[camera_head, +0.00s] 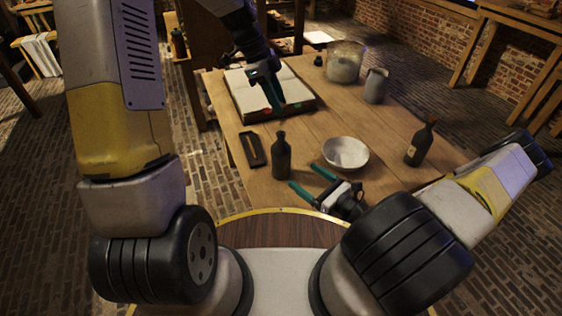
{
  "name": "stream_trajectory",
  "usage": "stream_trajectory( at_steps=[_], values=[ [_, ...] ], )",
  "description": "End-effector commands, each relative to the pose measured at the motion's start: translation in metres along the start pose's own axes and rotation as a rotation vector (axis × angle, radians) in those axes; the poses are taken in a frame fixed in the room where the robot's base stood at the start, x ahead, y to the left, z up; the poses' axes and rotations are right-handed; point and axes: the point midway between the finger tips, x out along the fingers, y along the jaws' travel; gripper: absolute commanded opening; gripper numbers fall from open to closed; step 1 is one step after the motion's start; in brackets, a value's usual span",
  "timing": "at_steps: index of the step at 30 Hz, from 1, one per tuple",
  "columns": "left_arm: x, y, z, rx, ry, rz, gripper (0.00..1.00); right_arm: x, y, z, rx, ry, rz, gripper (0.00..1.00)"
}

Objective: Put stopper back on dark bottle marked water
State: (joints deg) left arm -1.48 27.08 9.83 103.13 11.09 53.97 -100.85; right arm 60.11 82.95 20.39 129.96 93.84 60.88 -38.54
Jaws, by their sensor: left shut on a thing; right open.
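A dark bottle (281,160) stands upright near the front left of the table, with no label visible from here. My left gripper (275,98) is shut above the open book, behind and higher than the front dark bottle. The stopper in its jaws is too small and dark to make out clearly. My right gripper (308,183) is open and empty, low at the table's front edge, just right of the front dark bottle.
A white bowl (346,153) sits between the two bottles. A narrow dark tray (252,149) lies left of the front bottle. The open book (297,80), a glass jar (344,64) and a grey jug (376,86) stand farther back. The wooden table (325,118) is clear in its middle.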

Motion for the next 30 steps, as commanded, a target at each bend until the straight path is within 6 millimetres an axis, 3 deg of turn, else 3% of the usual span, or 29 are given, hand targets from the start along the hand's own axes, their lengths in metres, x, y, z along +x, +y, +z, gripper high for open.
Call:
stream_trajectory(
  at_steps=[14,30],
  values=[
    [0.000,0.000,-0.001,0.002,0.000,0.001,0.00,0.008,0.000,0.000,0.002,-0.002,-0.002,0.85],
    [0.000,0.000,0.000,0.001,0.000,0.001,0.00,0.100,0.000,0.000,0.002,-0.002,-0.001,0.85]
  ],
)
